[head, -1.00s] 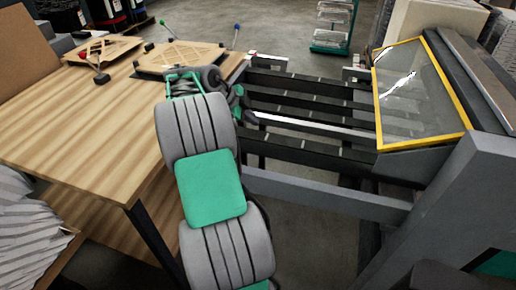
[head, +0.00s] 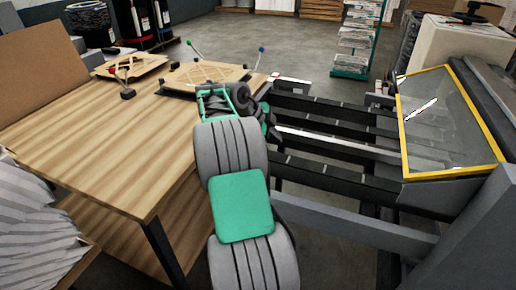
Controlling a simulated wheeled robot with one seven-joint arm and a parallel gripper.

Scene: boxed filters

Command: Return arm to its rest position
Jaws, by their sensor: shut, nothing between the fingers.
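My arm, with grey ribbed covers and a green square pad, reaches up the middle of the head view, in front of the wooden table's right edge. At its far end are a green frame and dark wrist parts. My gripper (head: 268,122) is small and dark there, partly hidden by the arm. It is shut and holds nothing. It appears beside the table's right edge, near the conveyor rails (head: 330,140). I cannot tell the gap between them.
The wooden table (head: 110,150) fills the left, with wooden fixture plates (head: 205,75) at its far edge. A yellow-framed clear panel (head: 450,120) stands at the right. A rack (head: 357,40) stands behind. Open floor (head: 270,40) lies beyond the table.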

